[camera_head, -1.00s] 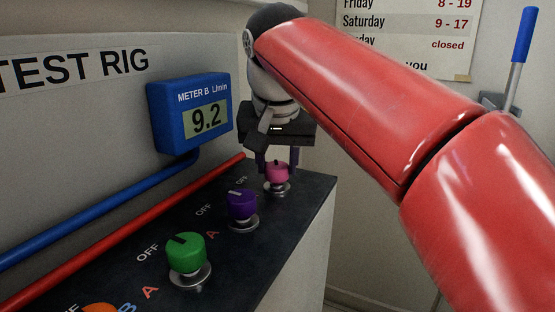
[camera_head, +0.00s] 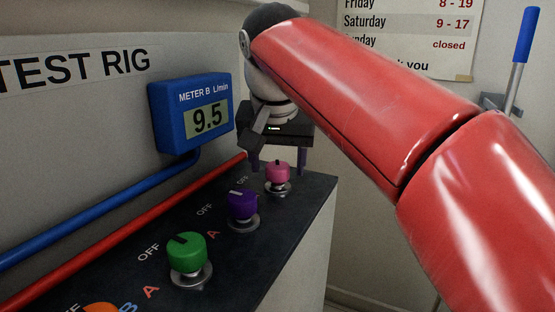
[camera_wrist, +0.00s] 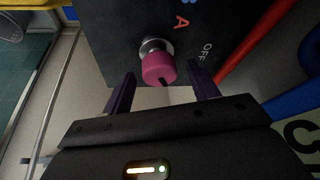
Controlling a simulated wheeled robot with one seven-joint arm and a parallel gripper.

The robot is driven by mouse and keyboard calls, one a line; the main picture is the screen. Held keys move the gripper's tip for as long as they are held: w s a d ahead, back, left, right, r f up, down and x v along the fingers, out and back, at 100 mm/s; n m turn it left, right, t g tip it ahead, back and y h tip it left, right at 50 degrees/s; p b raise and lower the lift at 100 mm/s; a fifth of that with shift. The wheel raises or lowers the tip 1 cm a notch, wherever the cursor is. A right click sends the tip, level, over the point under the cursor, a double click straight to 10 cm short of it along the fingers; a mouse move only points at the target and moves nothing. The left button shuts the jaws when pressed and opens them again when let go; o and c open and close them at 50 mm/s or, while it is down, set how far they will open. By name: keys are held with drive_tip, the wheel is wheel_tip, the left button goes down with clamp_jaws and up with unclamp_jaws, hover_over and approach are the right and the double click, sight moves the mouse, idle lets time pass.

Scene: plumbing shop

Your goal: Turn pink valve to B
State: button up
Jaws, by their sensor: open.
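The pink valve (camera_head: 278,174) is the farthest knob on the dark panel top in the head view. In the wrist view the pink valve (camera_wrist: 157,67) has a dark mark on the edge facing my gripper. The labels OFF (camera_wrist: 206,50), A (camera_wrist: 181,24) and part of B (camera_wrist: 188,3) are beside it. My gripper (camera_head: 279,160) is open behind the pink valve in the head view. In the wrist view its two dark purple fingers (camera_wrist: 162,73) are apart on either side of the knob, with gaps and no visible contact.
A purple valve (camera_head: 242,206) and a green valve (camera_head: 187,250) stand nearer on the panel (camera_head: 300,215). A red pipe (camera_head: 150,215) and a blue pipe (camera_head: 95,215) run along the wall. Meter B (camera_head: 190,113) reads 9.5.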

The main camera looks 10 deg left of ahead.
drive_tip(key=v, duration=0.7)
drive_tip(key=shift+s+r, duration=0.2)
drive_tip(key=shift+r, duration=0.15)
